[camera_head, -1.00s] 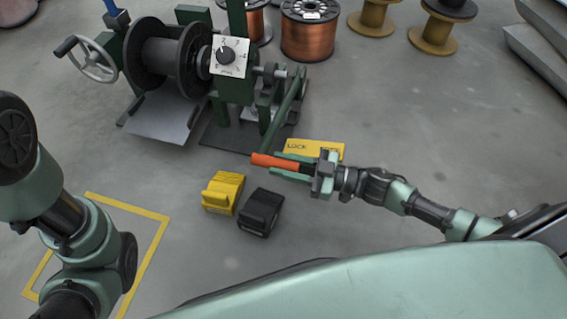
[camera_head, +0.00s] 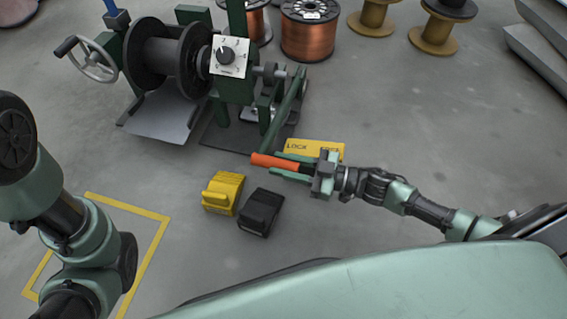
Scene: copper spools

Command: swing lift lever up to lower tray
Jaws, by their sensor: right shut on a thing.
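The lift lever is a dark green bar (camera_head: 285,112) that slopes from the machine down toward me and ends in an orange grip (camera_head: 265,160). The grip is low, close to the floor. My right gripper (camera_head: 292,164) comes in from the right and is shut on the orange grip. The tray, a grey sloped plate (camera_head: 165,117), sits under the black spool (camera_head: 165,62) on the green stand. My left arm shows at the left edge, but its gripper is out of view.
A yellow chock (camera_head: 223,193) and a black chock (camera_head: 261,212) stand on the floor just left of and below my right gripper. A yellow LOCK plate (camera_head: 328,150) lies behind it. Copper spools (camera_head: 308,35) stand at the back.

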